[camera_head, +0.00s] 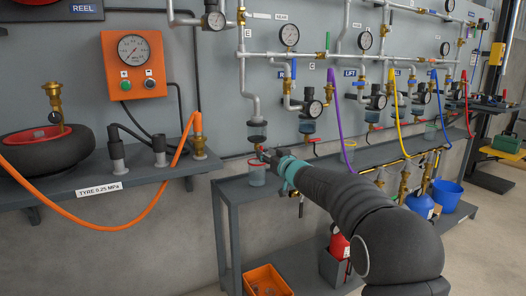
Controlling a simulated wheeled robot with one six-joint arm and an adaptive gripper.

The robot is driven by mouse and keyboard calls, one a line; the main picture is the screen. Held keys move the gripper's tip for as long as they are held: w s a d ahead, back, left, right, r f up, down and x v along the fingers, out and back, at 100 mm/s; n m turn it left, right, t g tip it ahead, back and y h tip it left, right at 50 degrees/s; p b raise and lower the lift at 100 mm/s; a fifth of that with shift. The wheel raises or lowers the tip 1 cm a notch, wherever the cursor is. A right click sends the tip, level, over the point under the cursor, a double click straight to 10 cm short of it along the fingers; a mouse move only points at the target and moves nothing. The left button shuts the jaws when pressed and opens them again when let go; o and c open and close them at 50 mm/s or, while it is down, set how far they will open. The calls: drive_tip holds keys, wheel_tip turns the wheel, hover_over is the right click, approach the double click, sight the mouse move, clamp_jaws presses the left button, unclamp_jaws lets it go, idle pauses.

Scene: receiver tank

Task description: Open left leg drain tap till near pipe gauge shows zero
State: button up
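The leftmost grey drop leg (243,72) runs down the wall to a clear bowl (257,132). A clear cup (257,174) stands below it on the bench. My gripper (264,156) is at the foot of this leg, between bowl and cup. Its fingers are small and dark against the tap area, so I cannot tell whether they are open, shut or touching the tap. The drain tap is largely hidden there. Round pressure gauges sit on the pipes, one at the upper left (215,20) and one right of the leg (289,36). Their needles are too small to read.
More legs with bowls, gauges and purple (341,120), yellow and blue hoses stand to the right. An orange control box (134,64) and a shelf with a tyre (45,148) and orange hose are left. Bench (230,190) below; a blue bucket (446,195) at right.

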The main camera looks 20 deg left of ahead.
drive_tip(key=shift+x, duration=1.55)
clamp_jaws()
